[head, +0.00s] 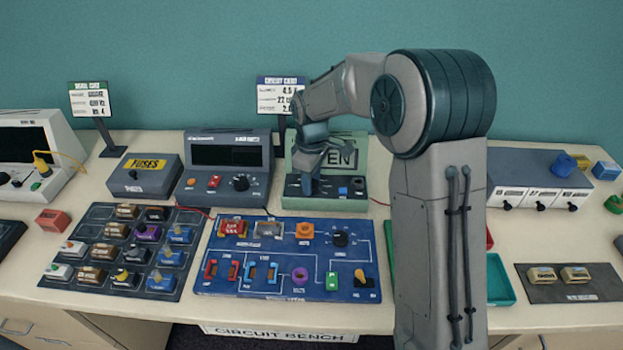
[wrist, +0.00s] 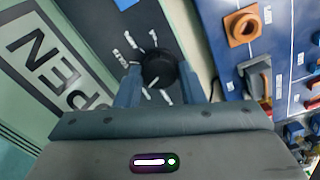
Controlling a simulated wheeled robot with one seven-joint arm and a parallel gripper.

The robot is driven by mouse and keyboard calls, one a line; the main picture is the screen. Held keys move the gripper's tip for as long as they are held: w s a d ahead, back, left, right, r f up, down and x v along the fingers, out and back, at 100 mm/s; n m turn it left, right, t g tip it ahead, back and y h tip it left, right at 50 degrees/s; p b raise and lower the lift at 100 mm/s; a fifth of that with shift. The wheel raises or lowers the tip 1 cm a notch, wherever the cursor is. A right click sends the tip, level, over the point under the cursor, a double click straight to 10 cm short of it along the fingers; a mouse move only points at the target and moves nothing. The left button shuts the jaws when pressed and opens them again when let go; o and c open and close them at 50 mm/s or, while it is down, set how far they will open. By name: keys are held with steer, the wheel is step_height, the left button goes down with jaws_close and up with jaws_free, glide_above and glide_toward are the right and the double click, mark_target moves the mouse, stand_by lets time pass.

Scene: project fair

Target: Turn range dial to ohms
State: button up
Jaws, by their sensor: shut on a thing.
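The range dial (wrist: 160,67) is a round black knob on the dark front panel of a pale green meter (head: 301,164), whose screen shows large letters reading OPEN. White tick marks and small labels ring the dial; I cannot read them clearly. A short light mark shows on the dial's lower-left part in the wrist view. My gripper (wrist: 159,76) is shut on the dial, one finger on each side. In the head view my gripper (head: 308,181) is down at the meter's front panel and hides the dial.
A blue circuit board (head: 215,284) with coloured parts lies in front of the meter. A dark grey instrument with a black knob (head: 241,182) stands to its left. A grey-blue box (head: 507,176) stands to the right. A sign stand (head: 268,97) rises behind.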

steer(key=shift+n, duration=1.2)
steer(key=o, duration=1)
steer(key=shift+r, duration=0.1)
step_height(320, 180, up, 14)
steer(key=shift+d, duration=0.1)
